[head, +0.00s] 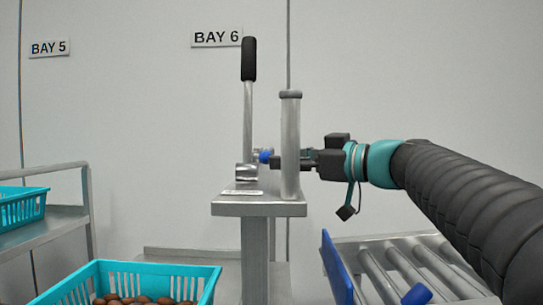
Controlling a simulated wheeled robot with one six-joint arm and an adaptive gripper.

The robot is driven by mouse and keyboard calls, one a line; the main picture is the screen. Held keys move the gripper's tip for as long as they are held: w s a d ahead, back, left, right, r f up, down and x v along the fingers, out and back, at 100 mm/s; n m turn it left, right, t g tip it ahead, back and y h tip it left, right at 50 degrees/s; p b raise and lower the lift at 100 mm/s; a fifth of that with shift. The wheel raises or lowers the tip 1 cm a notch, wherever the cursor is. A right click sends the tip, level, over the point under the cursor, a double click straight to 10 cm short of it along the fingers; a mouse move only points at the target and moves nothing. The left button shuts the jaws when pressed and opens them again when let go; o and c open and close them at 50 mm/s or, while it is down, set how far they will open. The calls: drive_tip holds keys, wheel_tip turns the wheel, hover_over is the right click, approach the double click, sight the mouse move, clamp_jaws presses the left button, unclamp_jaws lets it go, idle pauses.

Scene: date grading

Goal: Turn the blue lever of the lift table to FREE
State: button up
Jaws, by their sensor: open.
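A small blue part (265,156), which looks like the blue lever, shows beside the metal fitting at the foot of a tall steel handle (248,110) with a black grip. These stand on a small steel plate (258,208) on a column. My gripper (277,159) comes in from the right at the height of the blue part, its tips close to it. A steel post (291,145) hides part of my gripper. The jaws are open; I cannot tell whether they touch or surround the blue part. A white label (241,192) on the plate is too small to read.
A turquoise crate of dates (140,278) stands at the lower left, another turquoise crate (22,208) on a shelf (50,232) at left. A roller conveyor (385,270) with a blue panel (338,270) lies at the lower right. The wall behind carries a BAY 6 sign (216,38).

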drive_tip(key=shift+x, duration=2.2)
clamp_jaws()
